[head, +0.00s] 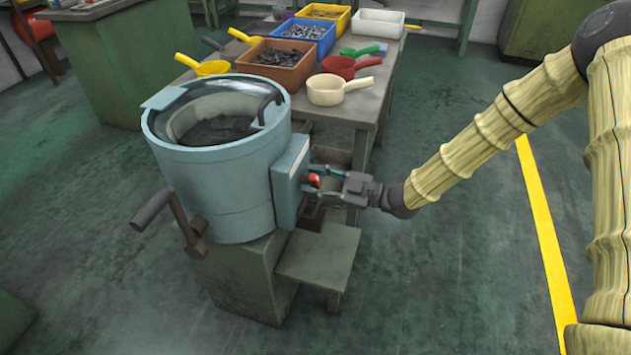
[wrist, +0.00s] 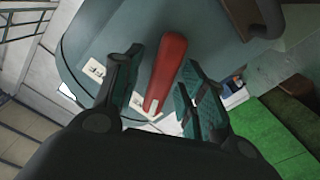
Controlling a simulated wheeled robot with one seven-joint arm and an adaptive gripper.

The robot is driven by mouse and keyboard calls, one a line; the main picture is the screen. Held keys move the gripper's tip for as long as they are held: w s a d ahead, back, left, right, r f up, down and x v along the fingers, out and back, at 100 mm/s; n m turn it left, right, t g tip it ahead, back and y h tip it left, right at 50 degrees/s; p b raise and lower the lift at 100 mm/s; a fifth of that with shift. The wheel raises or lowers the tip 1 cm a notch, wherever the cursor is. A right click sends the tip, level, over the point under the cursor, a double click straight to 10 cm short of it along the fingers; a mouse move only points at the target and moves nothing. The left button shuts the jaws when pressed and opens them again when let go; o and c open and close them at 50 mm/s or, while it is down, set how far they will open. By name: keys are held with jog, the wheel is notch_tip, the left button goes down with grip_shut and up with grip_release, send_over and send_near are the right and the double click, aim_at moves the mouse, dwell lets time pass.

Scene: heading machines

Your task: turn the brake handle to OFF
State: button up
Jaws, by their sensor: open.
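A red handle (head: 314,180), which I take to be the brake handle, sits on the blue-grey box (head: 287,183) on the right side of the round machine (head: 218,185). In the wrist view the red handle (wrist: 165,75) is a long bar, slightly tilted, with small white label plates (wrist: 93,69) nearby; their text is too small to read. My gripper (head: 326,180) is open at the box. In the wrist view its two fingers (wrist: 161,72) stand on either side of the handle, with gaps between. Contact does not show.
A dark crank lever (head: 180,218) sticks out at the machine's lower left. A green stand (head: 322,258) is below my gripper. Behind is a table with a brown bin (head: 285,74), a blue bin (head: 303,47) and several scoops. The floor to the right is clear beside a yellow line (head: 540,220).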

grip_shut()
jog(key=shift+r+m+p, duration=0.1)
jog(key=shift+m+p, duration=0.2)
jog(key=shift+m, duration=0.1)
jog(key=shift+w+r+m+p, duration=0.1)
jog(key=shift+m+p, duration=0.55)
jog(key=shift+m, duration=0.45)
jog(key=m+p, duration=0.2)
jog(key=m, duration=0.1)
jog(key=shift+m, duration=0.3)
jog(key=m+p, duration=0.1)
jog(key=m, duration=0.1)
jog(key=m+p, duration=0.1)
jog(key=m, duration=0.3)
jog(key=shift+w+d+p, duration=0.1)
jog(key=shift+w+p, duration=0.15)
jog(key=shift+p, duration=0.15)
jog(key=shift+m, duration=0.3)
